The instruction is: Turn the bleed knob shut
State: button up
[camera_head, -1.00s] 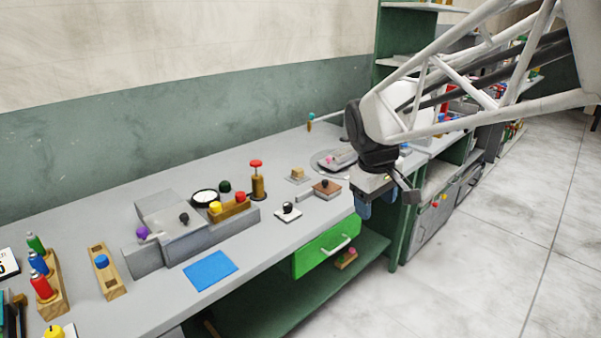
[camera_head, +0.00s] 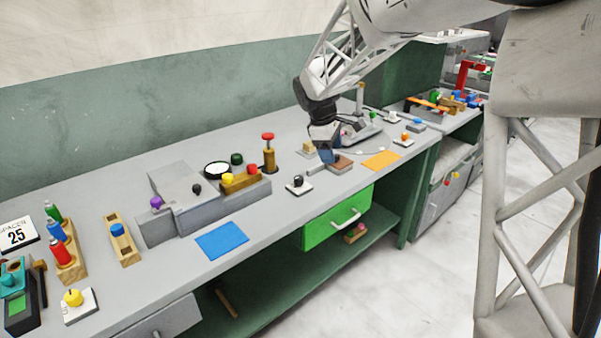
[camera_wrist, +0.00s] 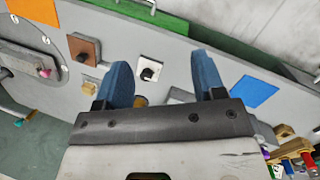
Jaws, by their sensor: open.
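I cannot tell for sure which knob is the bleed knob. A black knob on a white square plate (camera_head: 299,185) sits on the bench right of the grey press; in the wrist view this plate (camera_wrist: 149,72) shows between my fingers, farther off. A brown plate with a dark knob (camera_wrist: 84,49) lies beside it; in the head view the brown plate (camera_head: 343,166) is just right of my fingers. My gripper (camera_head: 324,155) is above the bench, right of the white plate. Its blue fingers (camera_wrist: 164,80) are apart and hold nothing. A yellow knob on a white plate (camera_head: 74,299) stands at front left.
The grey press (camera_head: 180,190) carries several coloured knobs. A red-topped brass post (camera_head: 269,153) stands behind the white plate. A blue mat (camera_head: 222,240) and an orange mat (camera_head: 381,160) lie flat. Bare bench surrounds the white plate.

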jog(key=w+a+f+n+h, duration=0.1)
jog(key=w+a+f+n, duration=0.2)
jog(key=w+a+f, duration=0.4)
jog(key=n, duration=0.3)
send_near(298, 177)
notch_tip(298, 177, down, 2)
jog(key=shift+d+f+h, duration=0.1)
jog(key=shift+d+h, duration=0.05)
jog(key=shift+h, duration=0.15)
jog(key=shift+d+f, duration=0.1)
jog(key=shift+x, duration=3.8)
jog(key=c, duration=0.9)
